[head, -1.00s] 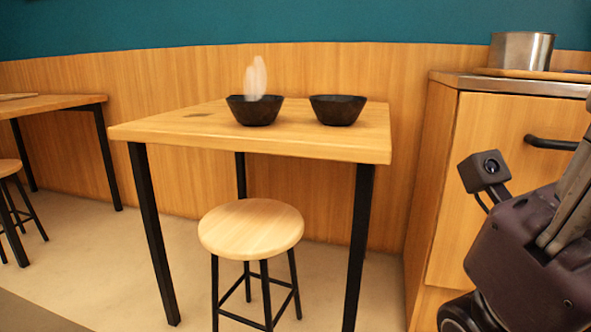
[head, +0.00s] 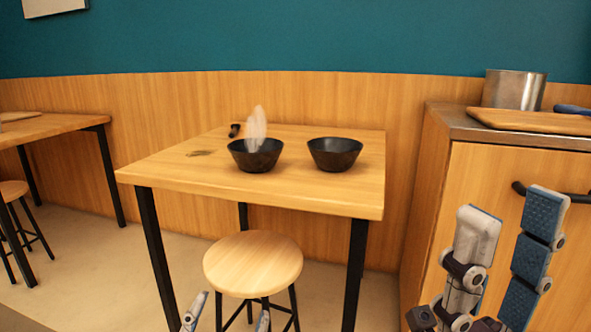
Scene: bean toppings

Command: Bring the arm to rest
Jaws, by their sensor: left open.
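My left gripper (head: 229,316) shows only as two fingertips at the bottom edge of the head view, in front of the stool. The fingertips are apart with nothing seen between them; the rest is out of frame. My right gripper (head: 511,212) is at the lower right, in front of the wooden cabinet. Its two fingers with blue pads point up, stand apart and hold nothing. Two black bowls stand upright on the wooden table (head: 165,171), a left one (head: 256,160) and a right one (head: 335,155). A pale, blurred upright thing (head: 257,128) rises from the left bowl.
A small dark item (head: 236,130) shows behind the left bowl. A round stool (head: 252,263) stands before the table. The cabinet (head: 497,207) at right carries a metal pot (head: 513,89) and a wooden board (head: 535,121). Another table (head: 45,127) stands at far left.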

